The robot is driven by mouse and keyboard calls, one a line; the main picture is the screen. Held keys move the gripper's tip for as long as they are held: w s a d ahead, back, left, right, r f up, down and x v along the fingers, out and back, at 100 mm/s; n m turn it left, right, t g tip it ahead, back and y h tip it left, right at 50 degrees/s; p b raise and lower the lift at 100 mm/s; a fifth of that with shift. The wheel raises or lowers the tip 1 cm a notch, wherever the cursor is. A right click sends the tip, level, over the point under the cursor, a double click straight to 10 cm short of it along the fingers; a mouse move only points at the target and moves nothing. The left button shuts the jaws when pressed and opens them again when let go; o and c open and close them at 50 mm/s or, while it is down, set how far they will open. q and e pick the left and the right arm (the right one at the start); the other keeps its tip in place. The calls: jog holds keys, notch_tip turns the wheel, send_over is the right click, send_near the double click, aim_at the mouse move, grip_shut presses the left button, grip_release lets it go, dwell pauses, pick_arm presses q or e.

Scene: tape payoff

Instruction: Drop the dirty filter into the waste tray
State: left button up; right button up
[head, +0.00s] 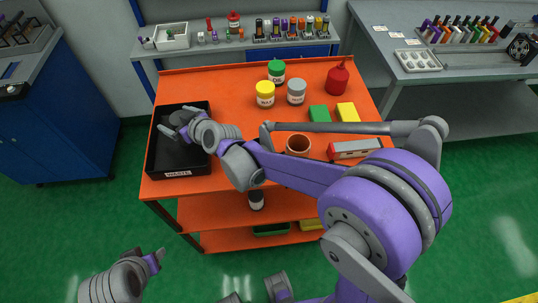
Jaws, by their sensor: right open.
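The black waste tray (172,173), with a "WASTE" label on its front, sits at the left end of the orange cart top. My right gripper (173,131) is open over the tray's far half. A dark grey round piece, which looks like the dirty filter (181,117), shows right at its fingers. I cannot tell whether it rests in the tray or touches a finger. My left gripper (155,259) is low at the bottom left, over the green floor and away from the cart. Its finger opening is not clear.
On the orange cart top (222,90) stand a yellow-lidded jar (265,94), a green-lidded jar (276,72), a grey-lidded jar (296,92), a red bottle (337,79), green and yellow blocks and a brown cup (298,145). My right arm crosses above the cart's front.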

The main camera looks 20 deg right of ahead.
jog(key=v, duration=1)
jog(key=shift+s+d+r+p, duration=0.15)
jog(key=shift+s+d+p, duration=0.15)
jog(key=shift+p, duration=0.15)
jog(key=shift+a, duration=0.1)
